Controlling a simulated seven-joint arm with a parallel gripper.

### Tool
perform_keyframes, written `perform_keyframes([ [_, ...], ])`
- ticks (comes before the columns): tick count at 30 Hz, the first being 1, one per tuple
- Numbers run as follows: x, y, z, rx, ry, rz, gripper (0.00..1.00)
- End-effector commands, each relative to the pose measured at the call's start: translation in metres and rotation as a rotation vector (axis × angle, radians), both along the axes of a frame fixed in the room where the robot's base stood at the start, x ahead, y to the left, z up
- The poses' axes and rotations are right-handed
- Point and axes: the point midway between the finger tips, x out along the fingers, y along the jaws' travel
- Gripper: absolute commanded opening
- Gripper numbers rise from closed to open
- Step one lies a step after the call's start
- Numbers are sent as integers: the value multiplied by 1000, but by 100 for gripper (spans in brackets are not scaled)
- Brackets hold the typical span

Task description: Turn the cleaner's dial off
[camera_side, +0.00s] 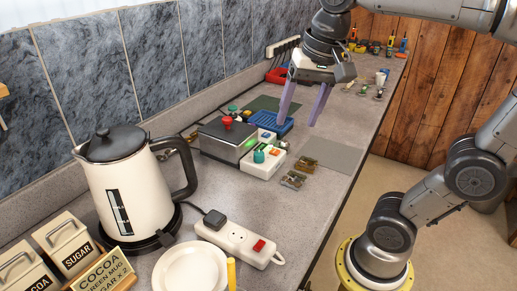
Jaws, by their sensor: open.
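A grey metal box with a dark lid (213,131) stands mid-counter and looks like the cleaner. A red knob (227,122) sits on its top and a small green light shows on its front. A white box (252,167) with a teal knob (259,156) and small coloured buttons stands against its right side. I cannot tell which knob is the cleaner's dial, or its setting. My gripper (298,117) is open and empty, with two purple fingers pointing down. It hangs above the counter behind and to the right of both boxes, apart from the knobs.
A kettle (132,190), canisters (67,245), a white plate (190,270) and a power strip (236,241) with a red switch fill the near counter. A blue tray (269,121) lies behind the boxes. A grey mat (330,154) and small brown pieces (298,175) lie to the right.

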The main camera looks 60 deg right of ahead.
Motion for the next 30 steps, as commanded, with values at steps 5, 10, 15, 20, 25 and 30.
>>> perform_keyframes([
  [5, 61, -19, 14, 42, 126, -258, 66],
  [10, 108, -38, 4, 50, 211, -367, 66],
  [15, 130, -50, -16, 51, 261, -388, 66],
  [20, 131, -54, -29, 51, 283, -396, 66],
  [25, 129, -54, -51, 52, 285, -394, 66],
  [30, 127, -54, -84, 52, 285, -394, 66],
])
